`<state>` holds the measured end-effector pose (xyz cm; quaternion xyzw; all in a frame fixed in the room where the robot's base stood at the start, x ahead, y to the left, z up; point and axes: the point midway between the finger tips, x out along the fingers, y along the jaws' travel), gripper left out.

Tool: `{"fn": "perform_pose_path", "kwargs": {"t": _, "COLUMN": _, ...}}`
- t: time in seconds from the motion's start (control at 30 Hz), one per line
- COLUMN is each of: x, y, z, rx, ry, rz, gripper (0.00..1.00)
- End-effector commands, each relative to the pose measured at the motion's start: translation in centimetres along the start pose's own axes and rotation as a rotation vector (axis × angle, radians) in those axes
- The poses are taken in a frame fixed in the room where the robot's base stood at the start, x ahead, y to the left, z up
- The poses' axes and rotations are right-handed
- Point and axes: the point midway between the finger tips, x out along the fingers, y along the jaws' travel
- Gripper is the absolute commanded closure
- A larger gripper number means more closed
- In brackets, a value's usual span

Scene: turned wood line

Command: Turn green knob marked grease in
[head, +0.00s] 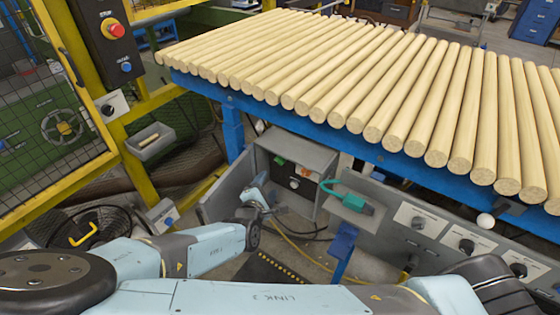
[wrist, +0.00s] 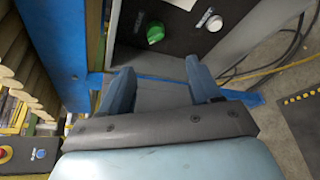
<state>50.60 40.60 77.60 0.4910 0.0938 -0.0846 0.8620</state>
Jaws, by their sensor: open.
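A green knob (wrist: 155,33) sits on a dark panel (wrist: 175,40) in the wrist view. A white knob (wrist: 213,22) is to its right on the same panel. In the head view the green knob (head: 280,161) is at the upper left of the dark panel, inside an open grey box, with the white knob (head: 294,184) lower down.
A blue-framed rack of wooden rods (head: 330,80) overhangs the box. A teal handle (head: 350,200) sticks out at the right of the box. Cables (head: 295,238) hang below. A yellow fence post (head: 140,180) stands left. The floor by the striped mat (head: 265,270) looks clear.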

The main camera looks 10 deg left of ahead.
Motion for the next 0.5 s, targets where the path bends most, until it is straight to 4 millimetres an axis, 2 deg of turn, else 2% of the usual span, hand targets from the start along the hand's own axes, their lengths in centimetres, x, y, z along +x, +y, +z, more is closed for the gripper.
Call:
{"fn": "perform_pose_path", "kwargs": {"t": 0.13, "x": 0.1, "y": 0.2, "z": 0.0, "rx": -0.021, "ry": -0.011, "rz": 0.03, "gripper": 0.37}}
{"fn": "perform_pose_path", "kwargs": {"t": 0.23, "x": 1.0, "y": 0.2, "z": 0.1, "rx": -0.023, "ry": -0.015, "rz": 0.03, "gripper": 0.37}}
{"fn": "perform_pose_path", "kwargs": {"t": 0.5, "x": 5.7, "y": 0.1, "z": 0.6, "rx": -0.019, "ry": -0.022, "rz": 0.023, "gripper": 0.37}}
